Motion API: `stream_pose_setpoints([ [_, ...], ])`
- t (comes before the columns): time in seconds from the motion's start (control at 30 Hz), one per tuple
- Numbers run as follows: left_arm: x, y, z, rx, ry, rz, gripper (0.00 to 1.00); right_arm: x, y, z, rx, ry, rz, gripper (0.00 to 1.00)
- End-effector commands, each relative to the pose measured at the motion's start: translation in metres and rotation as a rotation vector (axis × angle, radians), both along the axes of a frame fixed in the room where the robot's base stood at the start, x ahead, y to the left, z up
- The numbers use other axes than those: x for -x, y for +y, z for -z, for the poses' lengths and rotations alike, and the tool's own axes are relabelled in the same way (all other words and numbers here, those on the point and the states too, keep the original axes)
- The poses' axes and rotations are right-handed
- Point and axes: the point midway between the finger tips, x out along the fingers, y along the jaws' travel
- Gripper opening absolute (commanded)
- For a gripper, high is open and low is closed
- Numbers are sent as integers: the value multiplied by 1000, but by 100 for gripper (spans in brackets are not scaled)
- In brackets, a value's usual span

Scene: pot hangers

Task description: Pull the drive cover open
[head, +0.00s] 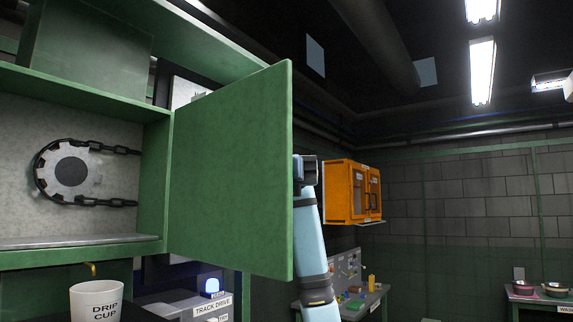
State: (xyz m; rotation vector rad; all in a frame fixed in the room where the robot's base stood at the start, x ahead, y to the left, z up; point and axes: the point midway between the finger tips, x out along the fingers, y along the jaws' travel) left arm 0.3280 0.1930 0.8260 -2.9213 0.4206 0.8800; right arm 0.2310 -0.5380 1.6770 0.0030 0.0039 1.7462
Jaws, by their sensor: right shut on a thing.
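The drive cover (230,170) is a flat green panel in the head view. It stands swung out from the right side of a green housing (152,190). Inside the open housing a grey sprocket (71,171) carries a dark chain (118,203). My right gripper (303,170) is at the cover's right edge, shut on the cover. The cover hides part of the gripper, and its fingertips do not show clearly. My left gripper is not in view.
A white drip cup (96,302) stands below the housing, under a small brass spout (91,269). A track drive box (195,306) with a blue lamp (211,287) sits below the cover. An orange cabinet (345,192) hangs beyond my right arm.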

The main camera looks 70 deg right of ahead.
Motion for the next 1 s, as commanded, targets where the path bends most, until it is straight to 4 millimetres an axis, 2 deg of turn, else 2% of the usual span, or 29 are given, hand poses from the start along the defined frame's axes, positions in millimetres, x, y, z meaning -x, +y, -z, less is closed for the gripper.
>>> stream_pose_setpoints([
  [0.6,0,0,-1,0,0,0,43,-1,-1,0,-2,0,-23,0],
  [0.63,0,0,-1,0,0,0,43,-1,-1,0,-2,0,-23,24],
  [0.7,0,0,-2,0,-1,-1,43,-1,-1,0,-2,0,-23,40],
  [1.0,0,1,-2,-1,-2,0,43,-1,-2,0,-1,1,-23,41],
])
